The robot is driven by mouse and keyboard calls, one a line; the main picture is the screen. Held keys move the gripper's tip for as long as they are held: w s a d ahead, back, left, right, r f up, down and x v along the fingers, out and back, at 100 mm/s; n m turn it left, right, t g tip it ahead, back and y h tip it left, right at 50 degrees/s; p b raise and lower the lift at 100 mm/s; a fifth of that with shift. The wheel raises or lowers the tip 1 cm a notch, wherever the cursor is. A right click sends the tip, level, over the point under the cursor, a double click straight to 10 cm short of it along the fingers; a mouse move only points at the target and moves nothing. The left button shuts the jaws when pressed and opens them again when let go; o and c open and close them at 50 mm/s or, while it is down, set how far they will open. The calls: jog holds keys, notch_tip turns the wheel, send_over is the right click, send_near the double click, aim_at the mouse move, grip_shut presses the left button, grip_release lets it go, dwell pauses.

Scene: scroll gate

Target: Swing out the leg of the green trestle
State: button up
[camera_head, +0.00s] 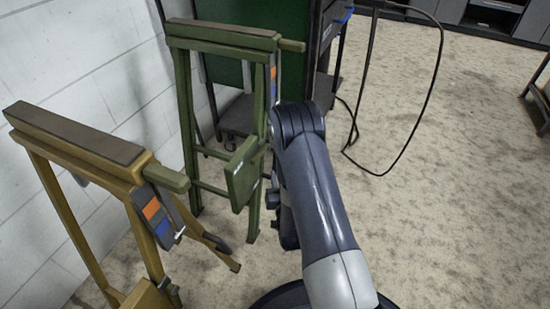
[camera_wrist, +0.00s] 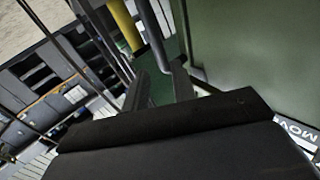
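The green trestle (camera_head: 183,110) stands upright by the white wall in the head view, with a dark top bar and a short green peg at its upper right. A green flat plate (camera_head: 242,172) hangs at its lower front, and an orange and blue label is on its right side. My arm covers part of its right side. My gripper's end is hidden behind the arm in the head view. In the wrist view my gripper (camera_wrist: 160,88) shows two dark fingers apart, with a green surface behind the gap. I cannot tell whether they touch the trestle.
A similar yellow trestle (camera_head: 85,150) stands nearer at the left. A large green panel (camera_head: 240,40) and a dark rack (camera_head: 325,75) stand behind the green trestle. A black cable (camera_head: 432,90) loops right of the rack. The floor at right is largely clear.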

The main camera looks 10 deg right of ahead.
jog(key=w+b, duration=0.2)
jog(key=w, duration=0.8)
jog(key=shift+w+d+b, duration=0.15)
jog(key=shift+d+b, duration=0.15)
jog(key=shift+r, duration=0.1)
jog(key=shift+c, duration=0.2)
grip_shut()
